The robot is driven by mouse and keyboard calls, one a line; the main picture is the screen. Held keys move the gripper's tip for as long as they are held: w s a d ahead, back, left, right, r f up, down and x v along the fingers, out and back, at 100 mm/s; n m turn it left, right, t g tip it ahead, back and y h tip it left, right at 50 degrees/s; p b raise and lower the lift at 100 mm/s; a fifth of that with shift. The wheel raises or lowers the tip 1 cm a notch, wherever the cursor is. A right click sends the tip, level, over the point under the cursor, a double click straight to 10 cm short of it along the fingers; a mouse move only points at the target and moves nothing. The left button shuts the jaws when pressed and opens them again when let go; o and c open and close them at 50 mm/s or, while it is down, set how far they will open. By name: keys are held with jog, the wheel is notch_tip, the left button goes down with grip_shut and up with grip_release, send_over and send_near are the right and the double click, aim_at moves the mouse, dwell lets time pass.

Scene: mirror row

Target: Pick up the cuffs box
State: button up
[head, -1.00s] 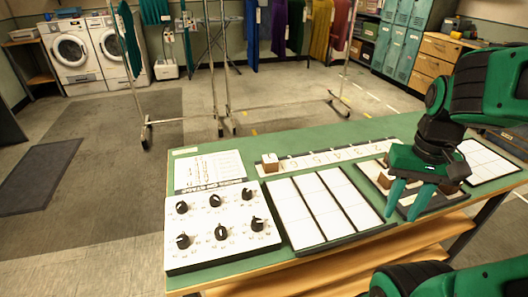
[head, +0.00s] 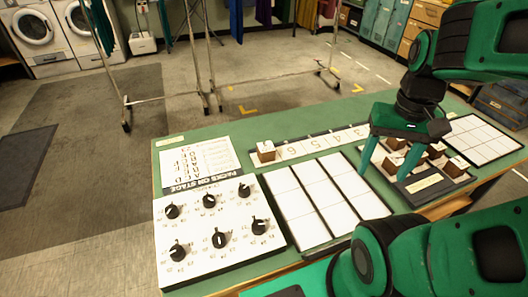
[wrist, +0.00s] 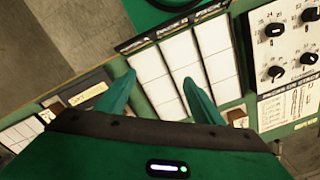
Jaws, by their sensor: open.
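Several small brown boxes with pale tops sit in a dark tray (head: 402,188) at the right of the table. One of them (head: 456,167) is at the tray's right side and another (head: 435,150) is behind it. I cannot read their tops, so I cannot tell which is the cuffs box. My gripper (head: 387,168) is open and empty, fingers down, in front of the tray's left part, partly hiding the boxes there. In the wrist view the open fingers (wrist: 158,88) show over the white panels, with the tray (wrist: 86,92) to their left.
A single brown box (head: 265,151) stands at the left end of a numbered strip (head: 325,142). White panels (head: 318,190), a knob board (head: 215,230) and a printed sheet (head: 197,165) cover much of the green table. A wheeled metal rack (head: 205,95) stands behind it.

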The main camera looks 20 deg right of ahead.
jog(key=w+a+f+m+y, duration=0.1)
jog(key=w+f+m, duration=0.1)
jog(key=w, duration=0.7)
jog(key=m+y, duration=0.5)
jog(key=y, duration=0.2)
send_near(258, 151)
jog(key=shift+g, duration=0.3)
jog(key=s+d, duration=0.1)
jog(key=s, duration=0.1)
jog(key=s+d+f, duration=0.1)
jog(key=s+d, duration=0.1)
jog(key=s+d+f, duration=0.1)
jog(key=s, duration=0.2)
jog(key=shift+d+f, duration=0.1)
jog(key=shift+d, duration=0.05)
jog(key=w+m+y, duration=0.1)
jog(key=w+a+m+y, duration=0.1)
jog(key=w, duration=0.1)
jog(key=w+a+f+m+y, duration=0.1)
jog(key=shift+w+m+y, duration=0.2)
jog(key=shift+m+y, duration=0.1)
jog(key=shift+y, duration=0.1)
jog(key=shift+w+m+t+y, duration=0.5)
jog(key=shift+w+m+y, duration=0.1)
jog(key=shift+y, duration=0.1)
jog(key=x, duration=0.5)
jog(key=shift+w+a, duration=0.1)
jog(key=shift+a, duration=0.2)
jog(key=shift+x, duration=2.65)
